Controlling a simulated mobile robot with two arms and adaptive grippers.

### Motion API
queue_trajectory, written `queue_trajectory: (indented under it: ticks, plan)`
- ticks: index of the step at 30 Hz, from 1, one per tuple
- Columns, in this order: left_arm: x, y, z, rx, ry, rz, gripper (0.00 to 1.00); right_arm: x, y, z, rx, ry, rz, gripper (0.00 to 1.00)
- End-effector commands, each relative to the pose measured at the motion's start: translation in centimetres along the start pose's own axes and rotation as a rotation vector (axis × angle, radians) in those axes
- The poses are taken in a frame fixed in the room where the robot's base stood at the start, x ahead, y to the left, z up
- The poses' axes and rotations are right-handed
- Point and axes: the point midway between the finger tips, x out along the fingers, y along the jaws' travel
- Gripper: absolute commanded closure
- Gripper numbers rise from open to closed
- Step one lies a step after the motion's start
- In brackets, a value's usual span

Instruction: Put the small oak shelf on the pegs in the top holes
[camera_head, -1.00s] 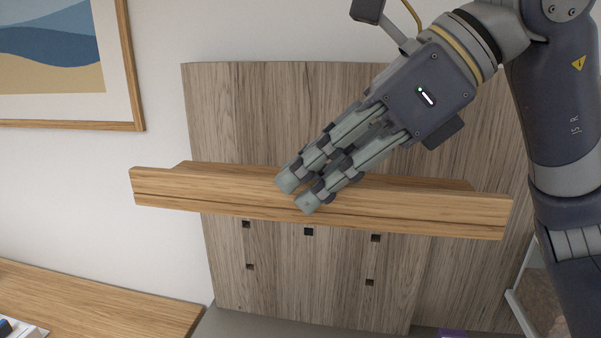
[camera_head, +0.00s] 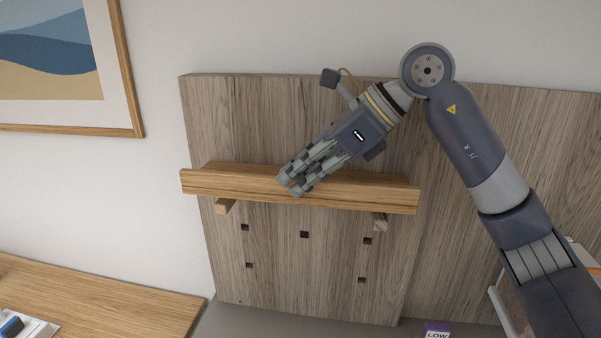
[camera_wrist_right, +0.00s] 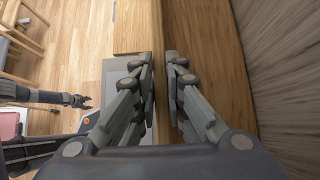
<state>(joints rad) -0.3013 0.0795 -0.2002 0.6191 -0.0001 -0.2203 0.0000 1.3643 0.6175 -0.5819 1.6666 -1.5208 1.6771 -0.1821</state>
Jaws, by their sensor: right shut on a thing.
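The small oak shelf (camera_head: 240,185) is a long board with a front lip, roughly level, in front of the wooden panel (camera_head: 300,290). My right gripper (camera_head: 290,188) is shut on the front lip near its middle. In the right wrist view the fingers (camera_wrist_right: 161,75) pinch the lip (camera_wrist_right: 145,25). The left peg (camera_head: 225,206) and right peg (camera_head: 380,222) stick out of the panel just under the shelf. I cannot tell whether the shelf touches them. Their holes are hidden. My left gripper (camera_wrist_right: 82,101) shows small in the right wrist view, empty, its fingertips apart.
Several empty square holes, such as the middle one (camera_head: 304,234), show below the shelf. A framed picture (camera_head: 50,60) hangs on the wall at left. An oak counter (camera_head: 110,300) is at lower left. A purple box marked LOW (camera_head: 436,330) stands at the bottom.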

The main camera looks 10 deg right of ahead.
Motion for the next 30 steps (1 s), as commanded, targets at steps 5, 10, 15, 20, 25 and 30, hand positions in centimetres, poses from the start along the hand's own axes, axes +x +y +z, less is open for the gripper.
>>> queue_trajectory:
  ticks: [5,10,15,20,25,30]
  plan:
    - [-0.8,0.0,-0.2,0.000,0.002,0.000,0.57,0.7,-0.1,-0.8,-0.001,-0.006,-0.004,1.00]
    - [-0.7,0.0,-0.3,0.000,0.003,0.000,0.57,0.8,0.0,-0.9,-0.002,-0.006,-0.005,1.00]
    - [-0.5,0.0,-0.3,0.000,0.003,0.000,0.57,1.0,0.0,-1.0,-0.002,-0.006,-0.004,1.00]
    - [0.0,0.0,-0.2,0.000,0.004,0.000,0.57,1.4,0.0,-1.4,-0.002,-0.006,-0.004,1.00]
    - [0.2,0.0,-0.2,0.000,0.004,0.000,0.57,1.6,0.0,-1.6,-0.001,-0.003,-0.003,0.82]
    - [0.1,0.0,-0.2,0.000,0.004,0.000,0.57,1.6,0.0,-1.6,-0.001,-0.003,-0.003,0.69]
